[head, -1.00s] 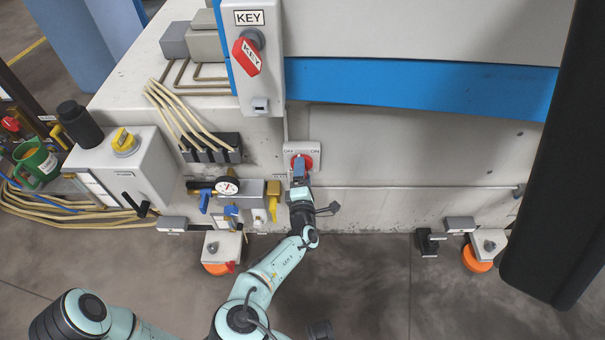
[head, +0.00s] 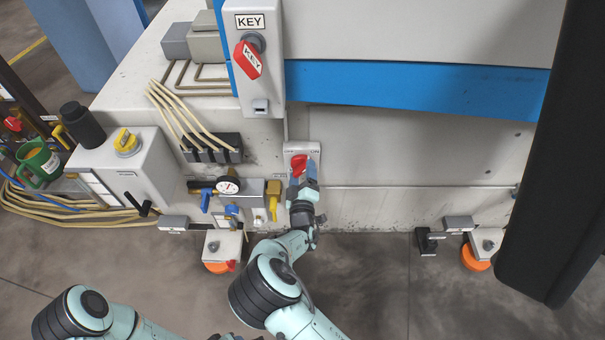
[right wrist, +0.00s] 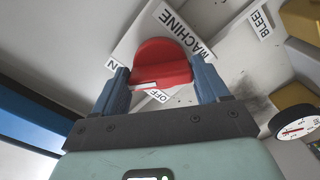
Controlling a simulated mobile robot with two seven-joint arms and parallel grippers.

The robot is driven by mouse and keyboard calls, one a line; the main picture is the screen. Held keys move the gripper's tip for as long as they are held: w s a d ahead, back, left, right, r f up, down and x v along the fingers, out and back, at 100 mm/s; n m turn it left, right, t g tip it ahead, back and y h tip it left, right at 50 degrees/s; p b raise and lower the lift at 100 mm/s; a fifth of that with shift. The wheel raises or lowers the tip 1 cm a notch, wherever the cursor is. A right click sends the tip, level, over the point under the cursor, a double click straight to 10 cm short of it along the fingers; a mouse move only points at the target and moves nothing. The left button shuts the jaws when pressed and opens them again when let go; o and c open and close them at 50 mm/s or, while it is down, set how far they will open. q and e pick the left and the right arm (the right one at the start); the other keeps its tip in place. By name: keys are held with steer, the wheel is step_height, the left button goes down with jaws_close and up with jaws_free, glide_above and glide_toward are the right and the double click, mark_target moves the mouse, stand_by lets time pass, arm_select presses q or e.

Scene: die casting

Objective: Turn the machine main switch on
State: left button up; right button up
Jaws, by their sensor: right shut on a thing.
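The gripper partly covers the knob in the head view. My left gripper is not seen.
A pressure gauge (head: 228,186) with blue valves and a yellow handle (head: 273,190) are close left of my right gripper. The machine's front panel (head: 400,155) right of the switch is clear.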

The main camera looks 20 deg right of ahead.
steer(key=shift+d+r+m, duration=0.1)
steer(key=shift+m, duration=0.5)
steer(key=o, duration=1.1)
steer(key=shift+c, duration=0.2)
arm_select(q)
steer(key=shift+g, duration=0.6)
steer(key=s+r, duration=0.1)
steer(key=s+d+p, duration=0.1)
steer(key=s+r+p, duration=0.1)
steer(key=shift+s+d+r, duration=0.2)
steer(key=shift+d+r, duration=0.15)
arm_select(e)
steer(key=v, duration=1.3)
steer(key=shift+s, duration=0.1)
